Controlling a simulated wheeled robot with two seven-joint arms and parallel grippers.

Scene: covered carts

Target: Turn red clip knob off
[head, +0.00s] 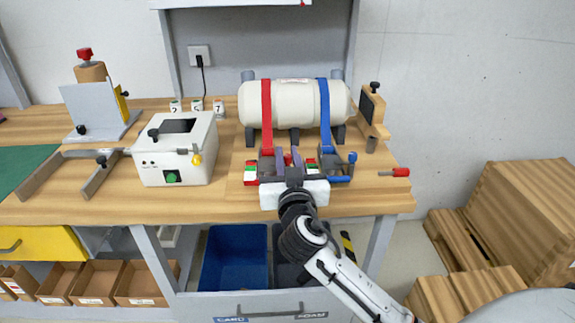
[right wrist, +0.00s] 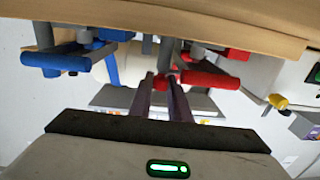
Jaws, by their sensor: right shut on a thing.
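A white tank (head: 300,104) lies on the workbench, held by a red strap (head: 266,118) and a blue strap (head: 325,115). A dark grey clip base stands in front of each strap. The red clip's red handle (right wrist: 215,78) shows in the right wrist view, with a small red knob at its end between my fingers. My right gripper (head: 293,158) is at the front of the clips, between the two straps; in the wrist view its narrow fingers (right wrist: 164,82) are closed on the red knob. My gripper hides much of the red clip in the head view. My left gripper is out of view.
A white box (head: 177,148) is left; a red-handled tool (head: 400,172) lies right.

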